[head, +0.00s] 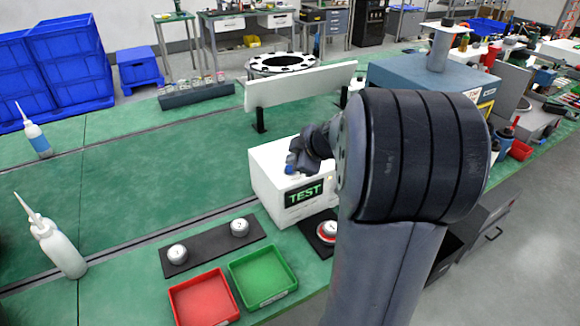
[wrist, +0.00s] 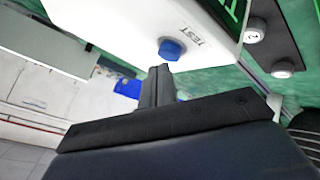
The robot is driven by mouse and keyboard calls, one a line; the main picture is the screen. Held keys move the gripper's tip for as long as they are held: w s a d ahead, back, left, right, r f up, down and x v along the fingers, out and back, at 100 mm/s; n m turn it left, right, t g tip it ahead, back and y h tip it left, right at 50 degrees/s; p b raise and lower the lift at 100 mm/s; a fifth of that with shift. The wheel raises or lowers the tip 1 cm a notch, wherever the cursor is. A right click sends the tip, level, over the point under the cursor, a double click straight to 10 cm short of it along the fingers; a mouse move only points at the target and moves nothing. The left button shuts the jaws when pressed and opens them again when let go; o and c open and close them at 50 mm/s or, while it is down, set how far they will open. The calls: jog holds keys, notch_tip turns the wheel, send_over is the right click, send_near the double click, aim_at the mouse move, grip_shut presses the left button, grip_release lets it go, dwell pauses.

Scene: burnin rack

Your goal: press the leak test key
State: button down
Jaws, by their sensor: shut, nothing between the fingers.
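The tester is a white box (head: 268,180) with a green TEST display (head: 304,193) on its front, standing on the green bench. A blue round key (wrist: 171,49) sits on the box's white face next to the printed word TEST in the wrist view. In the head view the blue key (head: 290,169) shows at the tip of my gripper (head: 293,160). In the wrist view my gripper (wrist: 160,72) is shut and empty, its fingertips just below the key. I cannot tell whether they touch it. My arm hides the box's right side.
In front of the box lie a black strip (head: 208,246) with two round pieces, a red tray (head: 204,300) and a green tray (head: 263,275). A white panel (head: 300,85) stands behind it. White bottles stand at the left. The bench's left middle is clear.

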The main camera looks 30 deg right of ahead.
jog(key=shift+r, duration=0.3)
jog(key=shift+r+p, duration=1)
jog(key=shift+r, duration=1.55)
jog(key=shift+f, duration=0.15)
jog(key=shift+f+b, duration=0.35)
jog(key=shift+f, duration=0.2)
jog(key=shift+p, duration=0.75)
jog(key=shift+p, duration=0.4)
jog(key=p, duration=0.4)
jog(key=shift+f, duration=0.25)
